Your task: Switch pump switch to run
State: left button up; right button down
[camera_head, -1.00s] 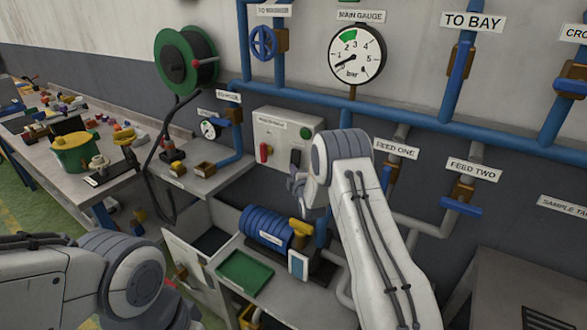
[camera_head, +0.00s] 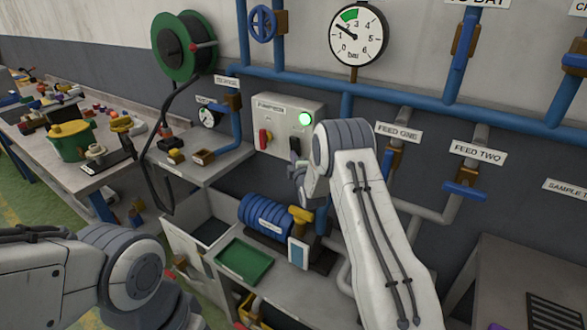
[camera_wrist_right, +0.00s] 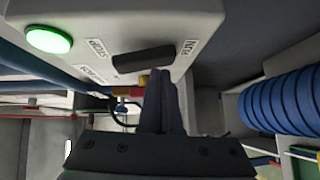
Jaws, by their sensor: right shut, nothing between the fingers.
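The pump box (camera_head: 283,113) is a pale box on the wall with a lit green lamp (camera_head: 306,119). Its black pump switch (camera_head: 295,144) shows at the lower right of the box, partly behind my right gripper (camera_head: 297,172). In the right wrist view the black switch handle (camera_wrist_right: 143,58) lies between the STOP and RUN labels, one end close to RUN. My right gripper (camera_wrist_right: 161,78) is shut and empty, its fingertips just beside the handle; I cannot tell whether they touch. My left gripper is not in view; only my left arm shows.
A red knob (camera_head: 264,138) sits on the box left of the switch. Blue pipes (camera_head: 420,101) run along the wall. Below stand a blue ribbed motor (camera_head: 265,214), a yellow-topped valve (camera_head: 300,215) and a green tray (camera_head: 243,260).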

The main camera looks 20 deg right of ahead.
jog(key=s+a+f+b, duration=0.2)
jog(key=s+a+b, duration=0.1)
jog(key=s, duration=0.9)
jog(key=shift+a+b, duration=0.4)
jog(key=shift+b, duration=0.2)
jog(key=shift+f, duration=0.1)
jog(key=s+a+r+m+g+y, duration=0.15)
jog(key=s+a+g, duration=0.35)
jog(key=a, duration=0.5)
jog(key=s+a+m+g+y, duration=0.3)
jog(key=s+a, duration=0.4)
jog(key=a, duration=0.2)
jog(key=s+a+r+m+g, duration=0.1)
jog(key=s+g, duration=0.3)
jog(key=s, duration=1.1)
jog(key=s+r+m+g+h, duration=0.1)
jog(key=s+m+g, duration=0.2)
jog(key=s, duration=1.3)
jog(key=shift+a+r+g, duration=0.25)
jog(key=shift+a+g, duration=0.1)
jog(key=shift+g, duration=0.65)
